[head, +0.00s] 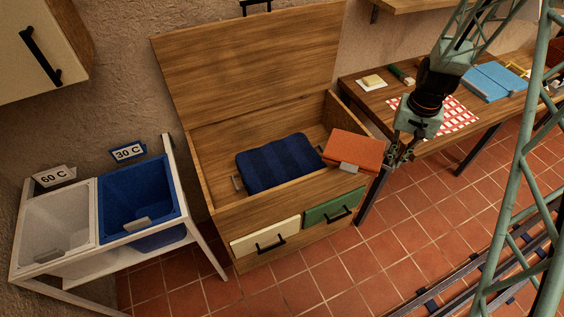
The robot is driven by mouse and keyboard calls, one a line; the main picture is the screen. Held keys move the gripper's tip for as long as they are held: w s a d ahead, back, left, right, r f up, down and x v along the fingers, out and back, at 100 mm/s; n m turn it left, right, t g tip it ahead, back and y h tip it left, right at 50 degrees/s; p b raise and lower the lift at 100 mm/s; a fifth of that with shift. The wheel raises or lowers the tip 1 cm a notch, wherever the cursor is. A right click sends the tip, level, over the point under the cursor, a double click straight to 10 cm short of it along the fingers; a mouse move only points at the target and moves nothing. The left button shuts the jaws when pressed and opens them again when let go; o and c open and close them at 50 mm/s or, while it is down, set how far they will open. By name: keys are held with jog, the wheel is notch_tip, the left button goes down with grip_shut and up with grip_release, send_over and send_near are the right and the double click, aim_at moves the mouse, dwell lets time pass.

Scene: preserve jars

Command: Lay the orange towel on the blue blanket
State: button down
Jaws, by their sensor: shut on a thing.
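The folded orange towel (352,149) is at the right end of the open wooden chest (203,176), overlapping the chest's right wall in the picture. A pale tag shows on its front edge. My gripper (390,161) is shut on the towel's right edge. The folded dark blue blanket (278,164), with stripes, lies inside the chest to the left of the towel. The towel's left corner comes close to the blanket's right edge. I cannot tell the exact height of the towel above the chest floor.
The chest's lid (250,62) stands open behind. Its front has a cream drawer (254,240) and a green drawer (325,211). A white bin (55,230) and a blue bin (140,195) stand at left. A table (378,98) with a red checked cloth (455,112) stands at right.

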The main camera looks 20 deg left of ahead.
jog(key=a+f+m, duration=0.1)
jog(key=a, duration=0.5)
jog(key=a+f+m+b, duration=0.1)
jog(key=a, duration=0.4)
jog(key=w+a+f+m, duration=0.1)
jog(key=a+f+m, duration=0.1)
jog(key=a, duration=0.4)
jog(key=shift+a+b, duration=0.35)
jog(key=shift+b, duration=0.05)
jog(key=s+a+f+m+b, duration=0.2)
jog(key=a+f, duration=0.1)
jog(key=a, duration=0.5)
jog(key=s+a+f+m+b, duration=0.1)
jog(key=s+a+f+m, duration=0.1)
jog(key=a, duration=0.6)
jog(key=shift+f+m+b, duration=0.3)
jog(key=shift+f+b, duration=0.1)
jog(key=shift+f, duration=0.25)
send_near(297, 175)
jog(key=shift+s+d+f+b, duration=0.15)
jog(key=shift+s+f+b, duration=0.05)
jog(key=shift+s+f, duration=0.4)
jog(key=shift+s+d+f+b, duration=0.15)
jog(key=shift+s+f, duration=0.25)
jog(key=shift+s, duration=0.3)
jog(key=shift+f, duration=1.9)
jog(key=shift+f+b, duration=0.1)
jog(key=shift+b, duration=0.25)
jog(key=c, duration=2.8)
grip_release()
